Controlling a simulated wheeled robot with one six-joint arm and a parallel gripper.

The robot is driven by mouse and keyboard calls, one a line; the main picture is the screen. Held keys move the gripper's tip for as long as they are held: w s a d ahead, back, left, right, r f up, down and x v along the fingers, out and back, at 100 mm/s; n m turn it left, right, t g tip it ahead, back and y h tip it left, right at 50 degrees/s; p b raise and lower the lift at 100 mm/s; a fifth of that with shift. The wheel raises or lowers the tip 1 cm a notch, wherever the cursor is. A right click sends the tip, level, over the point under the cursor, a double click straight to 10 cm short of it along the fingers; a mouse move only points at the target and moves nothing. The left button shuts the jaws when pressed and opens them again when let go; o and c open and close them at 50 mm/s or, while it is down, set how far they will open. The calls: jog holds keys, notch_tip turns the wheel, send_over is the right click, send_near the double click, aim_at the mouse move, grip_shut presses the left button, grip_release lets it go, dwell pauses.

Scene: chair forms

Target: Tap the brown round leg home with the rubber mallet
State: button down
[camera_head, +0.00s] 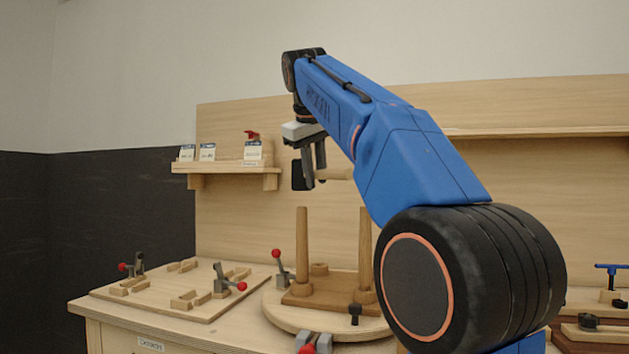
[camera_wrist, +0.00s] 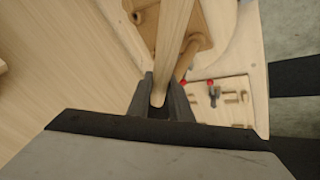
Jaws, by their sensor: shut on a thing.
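The rubber mallet shows in the head view as a black head (camera_head: 298,176) and a pale wooden handle (camera_head: 338,174). My gripper (camera_head: 314,172) is shut on the handle and holds the mallet in the air. In the wrist view the pale handle (camera_wrist: 176,50) runs up from between the fingers (camera_wrist: 160,102). Two brown round legs stand upright on a brown board, a left one (camera_head: 302,243) and a right one (camera_head: 364,245) partly hidden by my arm. I cannot tell which the task means. The mallet is above their tops, apart from them.
The brown board (camera_head: 320,297) lies on a pale round plate (camera_head: 285,316), with red-knobbed clamps (camera_head: 276,256) at its edge. A fixture board (camera_head: 150,300) with blocks and clamps is at left. A small shelf (camera_head: 225,170) holds cards. My arm hides the right side of the bench.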

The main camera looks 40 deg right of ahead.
jog(key=shift+f, duration=0.15)
notch_tip(320, 180, down, 6)
jog(key=shift+f, duration=0.15)
dwell(0.3)
jog(key=shift+r, duration=2.35)
jog(key=shift+r, duration=0.1)
